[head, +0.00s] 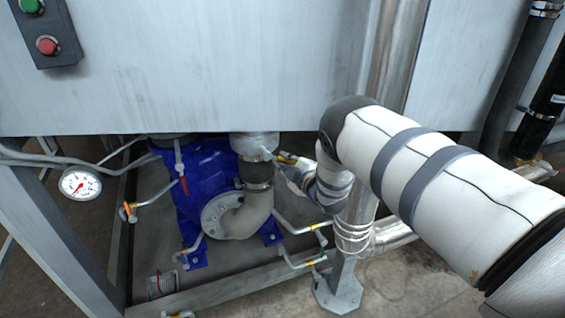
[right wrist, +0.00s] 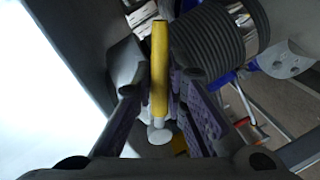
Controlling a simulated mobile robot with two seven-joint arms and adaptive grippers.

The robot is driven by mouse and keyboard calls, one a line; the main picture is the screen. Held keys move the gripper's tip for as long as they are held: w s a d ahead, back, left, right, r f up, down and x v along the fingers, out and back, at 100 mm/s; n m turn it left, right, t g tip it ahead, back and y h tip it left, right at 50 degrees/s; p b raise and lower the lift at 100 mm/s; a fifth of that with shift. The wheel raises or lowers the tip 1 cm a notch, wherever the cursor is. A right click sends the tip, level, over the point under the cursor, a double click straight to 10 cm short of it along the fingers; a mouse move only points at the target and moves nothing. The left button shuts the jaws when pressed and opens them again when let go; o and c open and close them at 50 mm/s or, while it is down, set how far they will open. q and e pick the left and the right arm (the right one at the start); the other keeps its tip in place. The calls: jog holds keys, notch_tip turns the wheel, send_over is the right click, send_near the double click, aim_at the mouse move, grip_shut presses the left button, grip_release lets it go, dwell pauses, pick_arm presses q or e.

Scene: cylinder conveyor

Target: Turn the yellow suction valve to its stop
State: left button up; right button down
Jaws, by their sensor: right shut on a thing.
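The yellow suction valve handle (right wrist: 159,68) stands upright in the middle of the right wrist view, between the two fingers of my right gripper (right wrist: 160,105). The fingers are shut on it. In the head view, a bit of the yellow handle (head: 287,158) shows beside the pipe fitting under the grey panel. My right gripper (head: 290,170) reaches it from the right, and my forearm covers part of the area. The fingertips' exact contact is hard to see there. My left gripper is in neither view.
A blue pump (head: 205,185) with a beige elbow pipe (head: 248,215) sits below the panel (head: 200,70). A vertical metal pipe (head: 395,50) stands close to my right arm. A pressure gauge (head: 80,183) is at left. A ribbed black hose (right wrist: 212,42) lies right beside the handle.

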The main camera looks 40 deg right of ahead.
jog(key=shift+s+d+r+n+h+p, duration=0.1)
jog(key=shift+d+r+n+h+p, duration=0.05)
jog(key=shift+r+n, duration=0.35)
jog(key=shift+d+r+n+h+p, duration=0.15)
jog(key=shift+r+n, duration=0.15)
jog(key=shift+n, duration=0.3)
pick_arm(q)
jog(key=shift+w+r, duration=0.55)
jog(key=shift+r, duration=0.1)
pick_arm(e)
jog(key=shift+d+r+n+h, duration=0.15)
jog(key=shift+r+n+h, duration=0.5)
jog(key=shift+n, duration=0.65)
jog(key=shift+r, duration=0.2)
jog(key=c, duration=1.6)
grip_release()
jog(key=shift+s, duration=0.3)
jog(key=v, duration=1.1)
jog(key=shift+s+r, duration=0.25)
jog(key=shift+r, duration=0.1)
